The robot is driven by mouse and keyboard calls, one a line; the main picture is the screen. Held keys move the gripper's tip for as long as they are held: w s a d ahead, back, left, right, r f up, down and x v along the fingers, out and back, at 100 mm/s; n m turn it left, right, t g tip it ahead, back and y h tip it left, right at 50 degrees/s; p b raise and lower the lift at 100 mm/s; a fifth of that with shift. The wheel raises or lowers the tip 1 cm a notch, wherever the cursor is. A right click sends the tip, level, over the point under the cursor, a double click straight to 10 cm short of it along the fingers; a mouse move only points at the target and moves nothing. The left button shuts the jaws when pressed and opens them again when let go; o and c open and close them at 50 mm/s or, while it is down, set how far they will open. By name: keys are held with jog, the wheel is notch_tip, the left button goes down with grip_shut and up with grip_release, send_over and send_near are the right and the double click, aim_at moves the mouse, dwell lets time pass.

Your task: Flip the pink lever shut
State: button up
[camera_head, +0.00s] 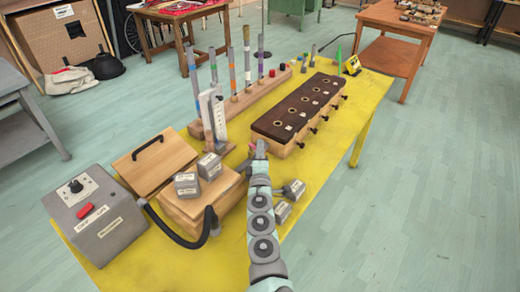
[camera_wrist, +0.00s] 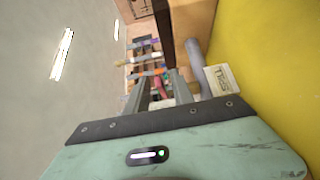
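A small pink piece, apparently the pink lever (camera_wrist: 160,88), shows between the fingers of my gripper (camera_wrist: 162,88) in the wrist view. Only part of it shows, and I cannot tell if the fingers touch it. In the head view my gripper (camera_head: 259,148) is at the near left end of a long wooden box (camera_head: 283,149) with a dark top (camera_head: 300,105). A bit of pink (camera_head: 252,147) shows beside the fingertips there. The fingers stand apart in the wrist view. The lever's angle is mostly hidden.
A pale upright stand (camera_head: 215,115) and a rail with colored rods (camera_head: 245,97) stand left of my gripper. Grey labelled blocks (camera_head: 295,189) lie near my arm. A grey control box (camera_head: 95,215) and wooden box (camera_head: 155,165) are at left. The yellow table (camera_head: 335,160) is bare at right.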

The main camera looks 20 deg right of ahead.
jog(key=shift+b+x, duration=1)
jog(key=shift+x, duration=0.55)
grip_shut()
